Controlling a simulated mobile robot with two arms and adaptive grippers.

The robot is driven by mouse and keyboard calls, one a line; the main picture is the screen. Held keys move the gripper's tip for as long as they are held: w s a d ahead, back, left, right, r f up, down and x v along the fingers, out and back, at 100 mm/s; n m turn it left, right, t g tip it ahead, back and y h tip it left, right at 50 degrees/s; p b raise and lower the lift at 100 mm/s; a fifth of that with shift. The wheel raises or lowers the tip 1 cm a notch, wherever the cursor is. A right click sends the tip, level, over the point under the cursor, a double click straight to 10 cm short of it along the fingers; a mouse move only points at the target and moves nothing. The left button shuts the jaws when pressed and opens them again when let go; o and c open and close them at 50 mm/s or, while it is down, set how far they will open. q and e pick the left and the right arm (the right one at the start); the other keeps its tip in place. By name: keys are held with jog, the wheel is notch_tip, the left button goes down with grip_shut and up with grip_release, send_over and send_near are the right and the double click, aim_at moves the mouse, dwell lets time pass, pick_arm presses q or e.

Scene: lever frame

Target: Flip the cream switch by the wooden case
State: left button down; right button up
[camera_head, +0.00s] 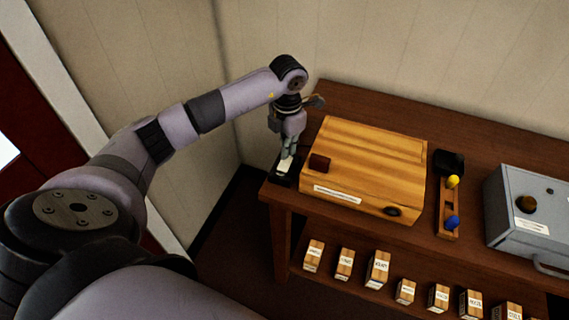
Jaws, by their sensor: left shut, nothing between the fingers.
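The cream switch (284,166) sits in a dark base (281,178) near the left end of the wooden table, just left of the wooden case (368,158). My left gripper (287,155) points down at the switch from above, its fingers shut and empty. The fingertips are at the upper end of the cream part and hide some of it; I cannot tell whether they touch it. The wooden case is a light, striped box with a dark square block and a white label on its front left. My right gripper is not in view.
A wooden strip with a yellow ball (453,181) and a blue ball (452,222) lies right of the case. A grey metal box (527,222) stands further right. Several small labelled boxes (377,269) line the lower shelf. Walls rise close behind and left of the table.

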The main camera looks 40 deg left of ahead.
pick_arm(q)
jog(key=shift+s+f+b, duration=0.1)
jog(key=shift+f+b, duration=0.7)
jog(key=shift+f, duration=0.3)
dwell(0.4)
jog(key=shift+r, duration=0.15)
jog(key=shift+r+p, duration=2.3)
jog(key=shift+r, duration=1.1)
jog(key=shift+f, duration=0.1)
